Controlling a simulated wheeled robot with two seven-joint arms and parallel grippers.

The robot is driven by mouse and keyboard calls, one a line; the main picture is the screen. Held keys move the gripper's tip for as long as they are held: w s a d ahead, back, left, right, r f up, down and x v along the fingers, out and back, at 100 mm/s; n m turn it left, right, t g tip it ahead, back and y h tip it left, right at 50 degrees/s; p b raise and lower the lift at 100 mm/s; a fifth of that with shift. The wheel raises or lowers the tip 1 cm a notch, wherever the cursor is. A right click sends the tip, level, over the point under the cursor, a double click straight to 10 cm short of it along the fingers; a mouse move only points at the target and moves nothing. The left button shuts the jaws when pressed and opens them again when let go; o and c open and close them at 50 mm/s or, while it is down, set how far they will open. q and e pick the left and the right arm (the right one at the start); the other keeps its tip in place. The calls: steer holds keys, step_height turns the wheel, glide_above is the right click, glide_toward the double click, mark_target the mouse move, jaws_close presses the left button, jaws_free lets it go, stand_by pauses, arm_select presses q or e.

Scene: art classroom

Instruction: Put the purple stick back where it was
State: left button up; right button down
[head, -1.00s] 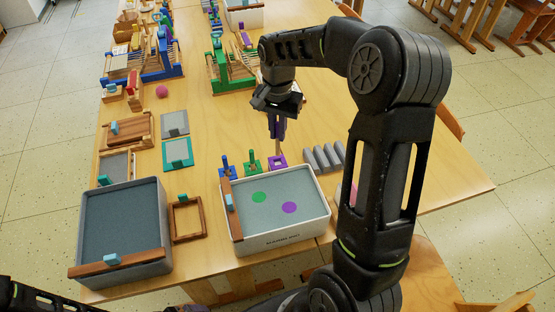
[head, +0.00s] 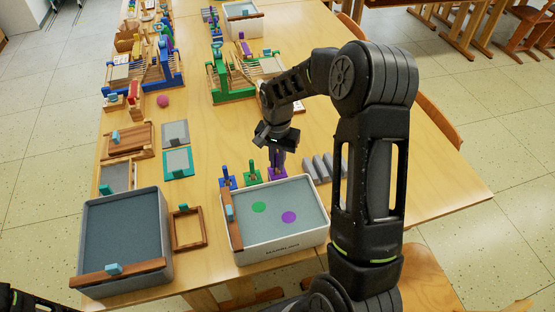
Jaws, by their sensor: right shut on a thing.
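My right gripper (head: 277,157) points down over the purple square holder (head: 278,173), behind the back edge of the right-hand tray. It is shut on the purple stick, which is mostly hidden between the fingers. The stick's lower end is at the holder, but I cannot tell how deep it sits. To the left, a green holder with its green stick (head: 253,168) and a blue holder with its blue stick (head: 226,174) stand in a row. At the lower left edge only a dark bit of my left arm shows, without its gripper.
A white tray (head: 285,250) with green and purple discs stands just in front of the holders. Grey ridged blocks (head: 318,170) lie right of them. A grey-blue tray (head: 160,225) and wooden frame (head: 188,228) are at left. A green loom (head: 235,95) stands behind.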

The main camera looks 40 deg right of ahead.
steer(key=shift+f, duration=0.1)
steer(key=c, duration=1.5)
jaws_free()
steer(key=shift+r, duration=0.45)
step_height(320, 180, up, 11)
steer(key=shift+r+b, duration=0.2)
steer(key=shift+b, duration=0.7)
